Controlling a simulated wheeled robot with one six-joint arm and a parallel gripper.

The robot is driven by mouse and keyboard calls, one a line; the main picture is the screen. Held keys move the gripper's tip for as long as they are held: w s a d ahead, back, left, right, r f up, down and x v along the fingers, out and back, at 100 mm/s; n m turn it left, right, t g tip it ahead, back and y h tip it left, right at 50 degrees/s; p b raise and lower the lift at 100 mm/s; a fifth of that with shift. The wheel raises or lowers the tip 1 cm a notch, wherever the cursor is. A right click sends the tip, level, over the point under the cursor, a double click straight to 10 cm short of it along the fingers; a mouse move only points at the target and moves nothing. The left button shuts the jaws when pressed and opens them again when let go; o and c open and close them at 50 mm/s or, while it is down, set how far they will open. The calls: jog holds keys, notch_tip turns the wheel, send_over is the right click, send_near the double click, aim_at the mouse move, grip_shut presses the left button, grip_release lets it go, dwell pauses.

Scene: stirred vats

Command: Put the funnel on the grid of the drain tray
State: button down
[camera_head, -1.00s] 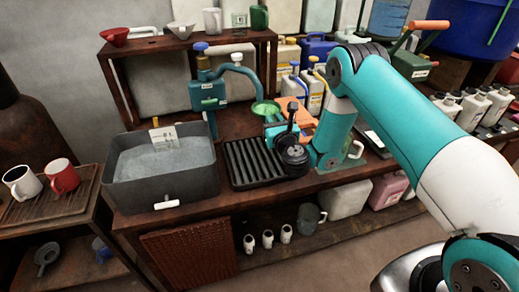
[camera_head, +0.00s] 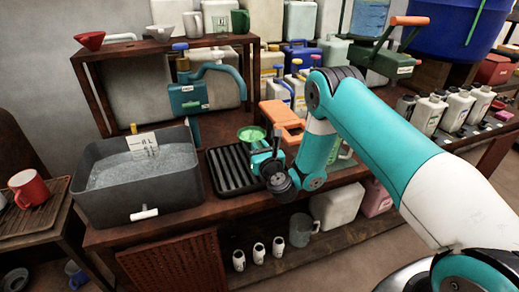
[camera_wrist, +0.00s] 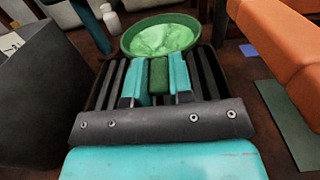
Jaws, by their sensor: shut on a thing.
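The green funnel (camera_head: 252,133) is held by its handle in my gripper (camera_head: 264,158). In the wrist view its wide bowl (camera_wrist: 160,36) faces up and its handle (camera_wrist: 158,76) lies between the two teal fingers (camera_wrist: 158,84). The black drain tray (camera_head: 222,182) with its ribbed grid stands on the wooden bench; its dark bars also show beside the fingers in the wrist view (camera_wrist: 208,72). The funnel is over the tray's rear right part. I cannot tell whether its underside touches the grid. My gripper and wrist hide the tray's right side.
A grey vat of liquid (camera_head: 140,190) stands just left of the tray. A teal pump with a curved spout (camera_head: 190,97) stands behind it. An orange object (camera_head: 284,118) lies close to the right, near my arm. A red funnel (camera_head: 90,40) is on the shelf behind.

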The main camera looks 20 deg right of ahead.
jog(key=shift+f, duration=0.2)
jog(key=c, duration=1)
grip_release()
jog(key=shift+r, duration=0.1)
